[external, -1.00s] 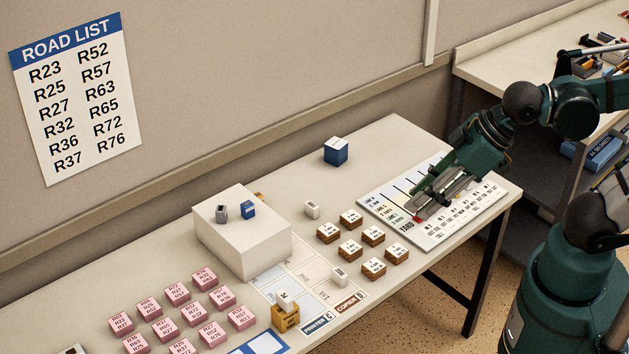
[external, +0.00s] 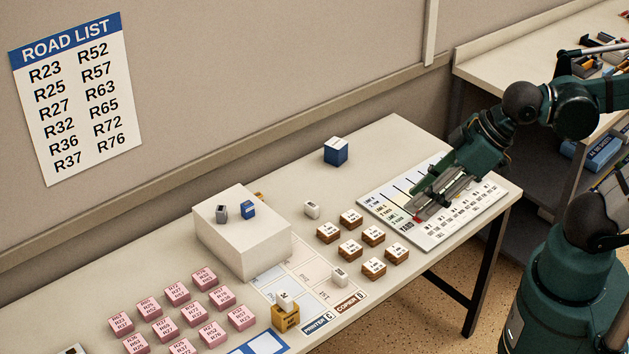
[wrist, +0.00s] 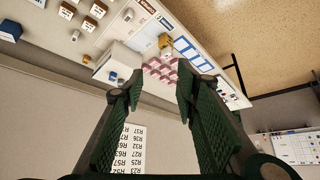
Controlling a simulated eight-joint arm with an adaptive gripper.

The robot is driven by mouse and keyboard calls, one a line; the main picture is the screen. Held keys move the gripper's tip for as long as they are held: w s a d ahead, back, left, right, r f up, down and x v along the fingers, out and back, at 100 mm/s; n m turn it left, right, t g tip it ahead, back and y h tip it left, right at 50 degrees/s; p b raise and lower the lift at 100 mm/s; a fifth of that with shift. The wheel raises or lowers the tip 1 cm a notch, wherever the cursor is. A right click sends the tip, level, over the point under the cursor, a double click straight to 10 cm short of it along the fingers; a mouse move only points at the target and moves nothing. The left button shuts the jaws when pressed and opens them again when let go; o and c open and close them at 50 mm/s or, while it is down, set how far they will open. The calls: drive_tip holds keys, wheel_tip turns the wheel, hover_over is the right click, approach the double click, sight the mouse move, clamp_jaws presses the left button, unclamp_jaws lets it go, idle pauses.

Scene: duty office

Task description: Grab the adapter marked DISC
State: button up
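I cannot read the word DISC on any piece, so I cannot tell which is that adapter. Small pieces in the external view include a grey one (external: 222,212) and a blue one (external: 248,209) on top of a white box (external: 240,245). Small white pieces stand on the table, one right of the box (external: 311,209) and one near the COPIER label (external: 340,277). A white piece (external: 285,299) sits on a yellow block (external: 285,319). My gripper is above the yard board (external: 475,222); in the wrist view its fingers (wrist: 157,84) are apart with nothing between them.
Brown blocks with white tops (external: 350,250) stand between the box and the board. Pink road blocks (external: 178,292) fill the front left. A larger blue cube (external: 335,151) stands at the back. A road list (external: 76,98) hangs on the wall.

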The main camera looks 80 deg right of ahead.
drive_tip(key=shift+w, duration=0.1)
drive_tip(key=m+g+b, duration=0.7)
drive_tip(key=m, duration=0.2)
hover_over(344, 275)
wheel_tip(344, 275, down, 30)
drive_tip(key=shift+a+r, duration=0.1)
drive_tip(key=shift+r, duration=0.15)
drive_tip(key=shift+f, duration=0.4)
drive_tip(key=shift+f, duration=1.3)
